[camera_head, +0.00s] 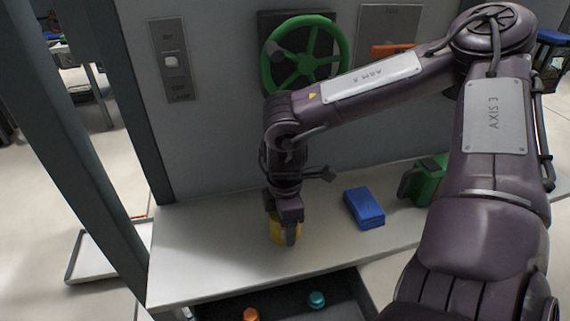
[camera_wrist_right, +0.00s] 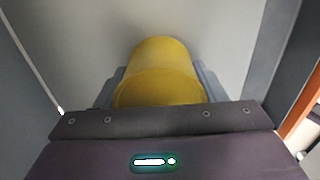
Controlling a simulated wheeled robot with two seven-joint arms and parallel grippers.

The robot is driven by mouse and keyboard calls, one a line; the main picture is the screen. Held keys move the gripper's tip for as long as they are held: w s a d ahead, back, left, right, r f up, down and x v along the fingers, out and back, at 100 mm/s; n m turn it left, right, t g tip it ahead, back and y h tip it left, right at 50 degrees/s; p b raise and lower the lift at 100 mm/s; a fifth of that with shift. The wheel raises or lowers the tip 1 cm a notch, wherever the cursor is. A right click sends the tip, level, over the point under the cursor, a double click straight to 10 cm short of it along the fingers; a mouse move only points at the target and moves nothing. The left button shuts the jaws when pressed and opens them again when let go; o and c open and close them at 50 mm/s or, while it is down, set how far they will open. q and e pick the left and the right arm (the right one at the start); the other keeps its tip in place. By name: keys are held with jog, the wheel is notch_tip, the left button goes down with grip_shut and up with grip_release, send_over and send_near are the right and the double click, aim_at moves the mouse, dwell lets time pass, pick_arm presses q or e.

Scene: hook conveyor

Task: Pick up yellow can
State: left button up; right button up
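The yellow can (camera_head: 277,233) is on the grey-white bench top, near its front left part. My right gripper (camera_head: 289,230) comes down over it from above and hides part of it. In the right wrist view the can (camera_wrist_right: 158,80) sits between the two fingers of the gripper (camera_wrist_right: 158,92). The fingers lie close along both its sides with no gap that I can see, so the gripper looks shut on the can. Whether the can's base is off the bench is hard to tell. My left gripper is not in view.
A blue box (camera_head: 364,208) and a green object (camera_head: 424,181) stand to the right on the bench (camera_head: 205,245). An open drawer below holds an orange (camera_head: 251,314) and a teal item (camera_head: 317,299). A green handwheel (camera_head: 304,55) is on the wall behind. A grey post (camera_head: 85,150) stands left.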

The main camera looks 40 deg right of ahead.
jog(key=c, duration=0.5)
jog(key=shift+r, duration=0.15)
jog(key=shift+c, duration=0.2)
